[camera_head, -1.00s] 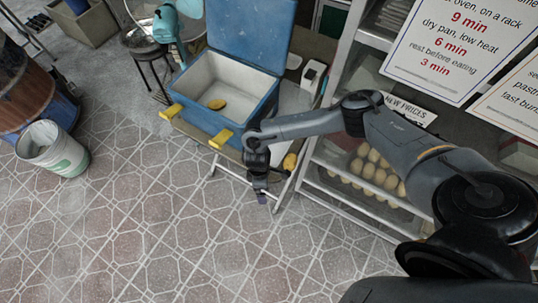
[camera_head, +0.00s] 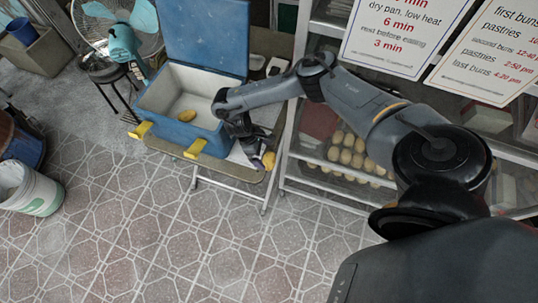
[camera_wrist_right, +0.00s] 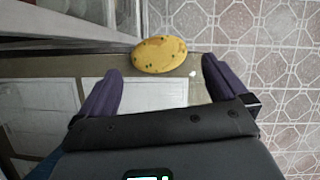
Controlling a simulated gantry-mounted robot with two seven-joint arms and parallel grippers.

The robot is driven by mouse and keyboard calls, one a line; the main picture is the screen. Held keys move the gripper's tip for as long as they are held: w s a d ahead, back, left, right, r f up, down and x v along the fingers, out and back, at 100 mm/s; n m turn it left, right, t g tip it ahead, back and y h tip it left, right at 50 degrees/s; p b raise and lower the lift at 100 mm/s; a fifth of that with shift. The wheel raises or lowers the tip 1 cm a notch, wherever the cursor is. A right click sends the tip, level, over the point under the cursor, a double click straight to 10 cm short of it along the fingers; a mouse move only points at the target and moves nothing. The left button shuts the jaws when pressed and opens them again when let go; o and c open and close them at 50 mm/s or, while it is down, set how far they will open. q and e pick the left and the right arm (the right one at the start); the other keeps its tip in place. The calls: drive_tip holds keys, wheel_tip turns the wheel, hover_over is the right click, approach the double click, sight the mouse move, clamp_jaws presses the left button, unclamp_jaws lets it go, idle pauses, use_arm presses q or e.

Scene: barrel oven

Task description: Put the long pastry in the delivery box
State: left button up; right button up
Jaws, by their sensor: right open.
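A yellow oval pastry (camera_head: 268,160) lies at the right front corner of the folding table (camera_head: 215,170). In the right wrist view the pastry (camera_wrist_right: 160,54) has dark green specks and lies just beyond the fingertips. My right gripper (camera_head: 257,158) is beside this pastry, and its purple fingers (camera_wrist_right: 160,80) are open with nothing between them. The blue delivery box (camera_head: 186,132) stands on the table with its lid up. A similar yellow pastry (camera_head: 186,115) lies on its pale inside floor. My left gripper is not in view.
A glass display case (camera_head: 330,170) with several buns stands right of the table. Yellow tabs (camera_head: 195,149) stick out at the box's front. A teal fan (camera_head: 124,42) stands behind left, and a white bucket (camera_head: 30,188) is at far left. The tiled floor in front is clear.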

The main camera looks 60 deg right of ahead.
sight(268, 159)
drive_tip(key=shift+b+x, duration=1.5)
drive_tip(key=shift+x, duration=1.25)
drive_tip(key=shift+w+d, duration=0.1)
drive_tip(key=shift+w, duration=0.05)
drive_tip(key=shift+c, duration=0.3)
drive_tip(key=c, duration=0.7)
